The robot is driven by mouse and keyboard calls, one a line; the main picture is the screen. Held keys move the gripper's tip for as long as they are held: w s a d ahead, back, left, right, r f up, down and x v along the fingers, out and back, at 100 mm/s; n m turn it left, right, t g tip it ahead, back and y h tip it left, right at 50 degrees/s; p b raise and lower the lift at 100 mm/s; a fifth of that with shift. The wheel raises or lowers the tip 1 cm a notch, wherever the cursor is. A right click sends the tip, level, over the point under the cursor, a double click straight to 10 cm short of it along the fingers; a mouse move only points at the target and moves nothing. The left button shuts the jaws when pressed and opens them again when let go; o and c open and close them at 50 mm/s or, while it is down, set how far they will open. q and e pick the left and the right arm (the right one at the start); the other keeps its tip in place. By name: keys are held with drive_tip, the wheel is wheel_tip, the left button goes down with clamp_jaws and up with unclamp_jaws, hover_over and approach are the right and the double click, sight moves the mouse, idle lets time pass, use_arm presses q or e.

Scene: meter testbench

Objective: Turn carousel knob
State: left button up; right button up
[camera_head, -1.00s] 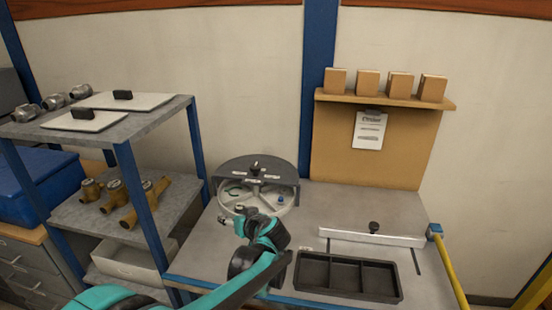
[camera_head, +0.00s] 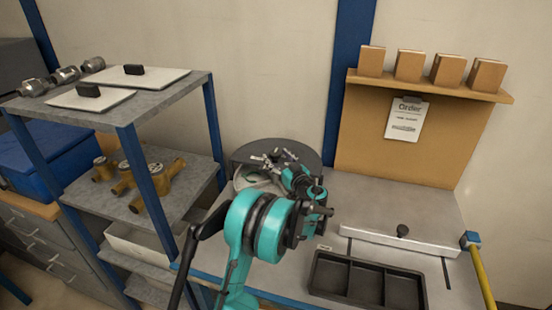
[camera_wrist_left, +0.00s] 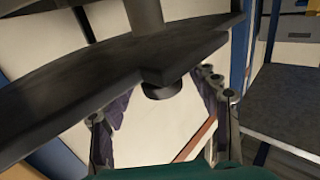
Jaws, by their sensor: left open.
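The carousel (camera_head: 243,181) stands on the bench with a dark half-round cover (camera_head: 305,154) over its back part. My teal left arm reaches over its front, so much of the carousel and its knob are hidden in the head view. My left gripper (camera_head: 276,158) is open over the carousel, at the cover. In the left wrist view the dark cover (camera_wrist_left: 90,90) crosses the picture. A short, round dark piece, apparently the knob (camera_wrist_left: 162,90), shows at its edge between the two spread fingers, apart from both. My right gripper is out of view.
A black divided tray (camera_head: 365,284) lies at the bench front. Boxes sit on a wall shelf at the right.

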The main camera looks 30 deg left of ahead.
use_arm(q)
drive_tip(key=shift+w+a, duration=0.35)
drive_tip(key=shift+a, duration=0.3)
drive_tip(key=shift+r, duration=0.1)
drive_tip(key=c, duration=1.2)
